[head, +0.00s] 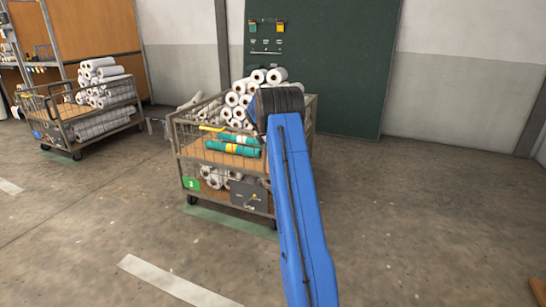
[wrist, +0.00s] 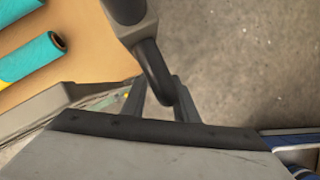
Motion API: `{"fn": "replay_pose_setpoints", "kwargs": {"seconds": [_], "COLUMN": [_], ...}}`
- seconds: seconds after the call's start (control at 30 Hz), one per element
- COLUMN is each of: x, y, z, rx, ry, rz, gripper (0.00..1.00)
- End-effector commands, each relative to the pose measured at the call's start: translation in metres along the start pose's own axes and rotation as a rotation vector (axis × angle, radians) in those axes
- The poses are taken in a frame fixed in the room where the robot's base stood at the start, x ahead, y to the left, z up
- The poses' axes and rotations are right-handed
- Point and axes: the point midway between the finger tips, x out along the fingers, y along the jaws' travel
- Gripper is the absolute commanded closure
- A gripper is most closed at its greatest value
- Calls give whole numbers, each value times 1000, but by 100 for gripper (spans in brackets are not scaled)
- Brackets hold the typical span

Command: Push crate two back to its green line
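A wire-sided wheeled crate (head: 181,149) with a green number tag (head: 191,183) stands in the middle of the head view; the small digit is hard to read. It holds white rolls and teal rolls. A green line (head: 235,222) lies on the floor at its near side, partly under it. My blue arm reaches to its right side and hides part of it and my gripper in the head view. In the wrist view my gripper (wrist: 160,92) has its fingers apart on either side of a dark curved handle (wrist: 152,65); whether they clamp it is unclear. Teal rolls (wrist: 32,58) show beside it.
A second wheeled crate (head: 60,112) with a blue tag and white rolls stands at left. A dark green board (head: 345,75) is on the wall behind. A white floor stripe (head: 175,282) lies in front. Open floor spreads at front and right.

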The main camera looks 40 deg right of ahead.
Motion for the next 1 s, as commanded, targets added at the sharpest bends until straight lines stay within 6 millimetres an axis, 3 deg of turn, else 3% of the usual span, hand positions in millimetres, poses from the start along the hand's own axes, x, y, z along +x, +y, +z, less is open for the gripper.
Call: {"fn": "replay_pose_setpoints", "kwargs": {"seconds": [0.3, 0.47, 1.0], "x": [0, -10, -112], "y": [-1, -1, 0], "z": [-2, -2, -1], "rx": [0, 1, 1], "ry": [3, 3, 2], "rz": [-4, -3, -2], "gripper": [66, 66, 66]}}
